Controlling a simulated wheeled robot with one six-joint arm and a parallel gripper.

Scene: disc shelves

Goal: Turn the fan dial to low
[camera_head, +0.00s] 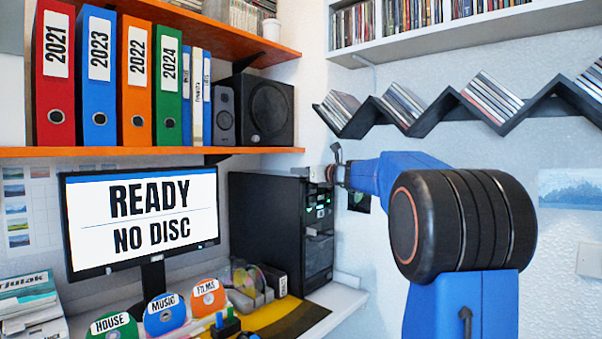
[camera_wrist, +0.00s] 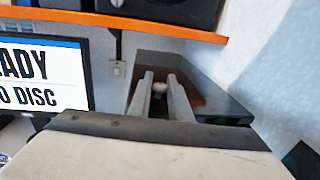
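The black computer tower (camera_head: 265,225) stands on the desk, its front panel with small green lights facing right. My gripper (camera_head: 328,172) is at the top of that front panel, reaching in from the right. In the wrist view its two grey fingers (camera_wrist: 161,80) point at the tower (camera_wrist: 222,105) and are spread apart. A small pale round knob (camera_wrist: 160,87), perhaps the fan dial, shows between the fingers. I cannot tell whether the fingers touch it. The dial's marks and setting are hidden or too small to read.
The monitor (camera_head: 143,222) left of the tower reads "READY NO DISC". An orange shelf (camera_head: 150,152) with binders and speakers is above. A black zigzag disc shelf (camera_head: 440,105) hangs on the right wall. Labelled discs (camera_head: 165,314) stand at the desk's front.

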